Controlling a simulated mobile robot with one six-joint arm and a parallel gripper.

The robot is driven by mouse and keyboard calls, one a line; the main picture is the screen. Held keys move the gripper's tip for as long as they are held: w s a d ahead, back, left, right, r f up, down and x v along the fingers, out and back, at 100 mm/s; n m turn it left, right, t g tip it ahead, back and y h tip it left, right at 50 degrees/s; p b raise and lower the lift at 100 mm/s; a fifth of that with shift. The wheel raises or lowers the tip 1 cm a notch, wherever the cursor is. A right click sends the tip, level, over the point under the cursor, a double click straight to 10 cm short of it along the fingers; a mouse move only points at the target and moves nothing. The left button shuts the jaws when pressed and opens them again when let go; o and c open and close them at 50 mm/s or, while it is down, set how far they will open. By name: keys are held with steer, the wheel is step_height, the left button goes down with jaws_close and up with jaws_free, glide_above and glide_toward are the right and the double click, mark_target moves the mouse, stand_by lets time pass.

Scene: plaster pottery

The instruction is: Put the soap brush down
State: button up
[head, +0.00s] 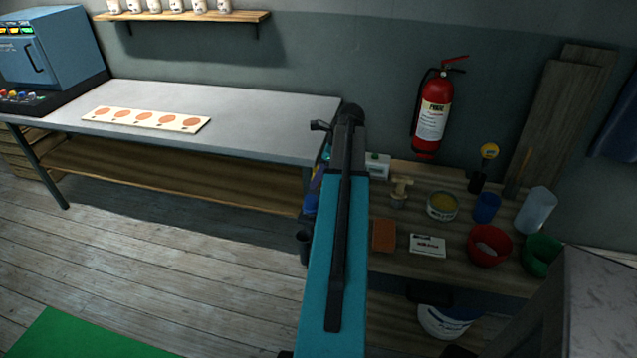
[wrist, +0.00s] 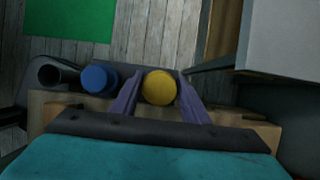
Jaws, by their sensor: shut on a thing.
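My gripper (wrist: 168,98) shows in the wrist view with its two purple fingers shut on a yellow round-ended thing, seemingly the soap brush (wrist: 159,88) seen end-on. The rest of that thing is hidden, so its shape and what lies under it cannot be told. A blue round top (wrist: 97,79) and a dark open tube (wrist: 52,75) stand beside it on the left. In the head view my teal arm hides most of the gripper; a sliver of a purple finger (head: 316,180) shows at its left edge, by the gap between the two tables.
The wooden table (head: 462,262) at right holds an orange block (head: 384,236), a white card (head: 427,245), a tin (head: 442,205), a red bowl (head: 489,245), a green bowl (head: 541,255) and blue cup (head: 487,207). The grey table (head: 240,110) at left is mostly clear, with a spotted board (head: 145,119).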

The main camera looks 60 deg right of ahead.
steer(key=shift+f, duration=1.6)
steer(key=o, duration=1.1)
steer(key=shift+f, duration=0.1)
steer(key=b+v, duration=0.1)
steer(key=v, duration=1.1)
